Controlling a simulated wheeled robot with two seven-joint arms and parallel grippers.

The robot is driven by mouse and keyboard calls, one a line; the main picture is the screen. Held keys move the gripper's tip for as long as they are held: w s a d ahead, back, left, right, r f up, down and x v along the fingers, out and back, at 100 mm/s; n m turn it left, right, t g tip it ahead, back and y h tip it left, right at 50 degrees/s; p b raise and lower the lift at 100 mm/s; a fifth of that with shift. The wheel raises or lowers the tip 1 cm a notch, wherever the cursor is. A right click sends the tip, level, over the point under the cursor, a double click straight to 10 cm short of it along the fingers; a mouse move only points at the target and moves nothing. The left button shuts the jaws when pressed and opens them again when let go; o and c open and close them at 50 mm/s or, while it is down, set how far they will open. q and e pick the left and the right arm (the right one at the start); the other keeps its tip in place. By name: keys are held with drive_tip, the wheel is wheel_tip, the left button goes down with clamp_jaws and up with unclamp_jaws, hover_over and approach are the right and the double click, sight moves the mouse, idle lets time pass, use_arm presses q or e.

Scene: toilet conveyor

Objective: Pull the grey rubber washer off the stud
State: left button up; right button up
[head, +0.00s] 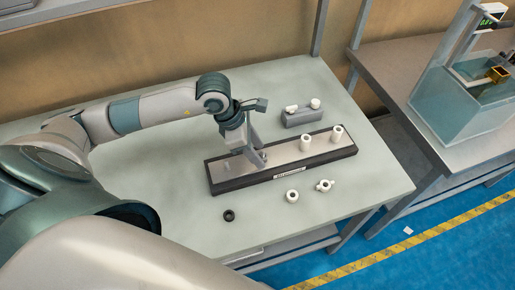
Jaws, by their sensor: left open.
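My left gripper (250,157) points down over the left part of a dark-edged board (230,183) with a metal top. It is open, with its fingers close to a small stud-like piece (264,155). I cannot make out the grey rubber washer on it; the fingers hide part of that spot, and whether they touch anything is unclear. A dark ring (228,215) lies flat on the table in front of the board. My right gripper is not in view.
Two white cylinders (305,142) (337,133) stand on the board's right part. A white ring (292,196) and a white winged part (325,185) lie in front. A grey block (300,117) with white pieces stands behind. The table's (180,210) front left is clear.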

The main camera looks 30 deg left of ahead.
use_arm(q)
drive_tip(key=shift+d+f, duration=0.1)
drive_tip(key=shift+f, duration=0.1)
drive_tip(key=c, duration=1.1)
drive_tip(key=shift+o, duration=1.2)
clamp_jaws()
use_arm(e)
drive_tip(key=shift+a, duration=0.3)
use_arm(q)
drive_tip(key=shift+r, duration=0.45)
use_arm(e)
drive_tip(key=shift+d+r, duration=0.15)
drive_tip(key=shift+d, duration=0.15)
use_arm(q)
drive_tip(key=shift+r, duration=0.15)
drive_tip(key=shift+r, duration=0.1)
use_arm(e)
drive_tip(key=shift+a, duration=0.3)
use_arm(q)
drive_tip(key=shift+r, duration=0.1)
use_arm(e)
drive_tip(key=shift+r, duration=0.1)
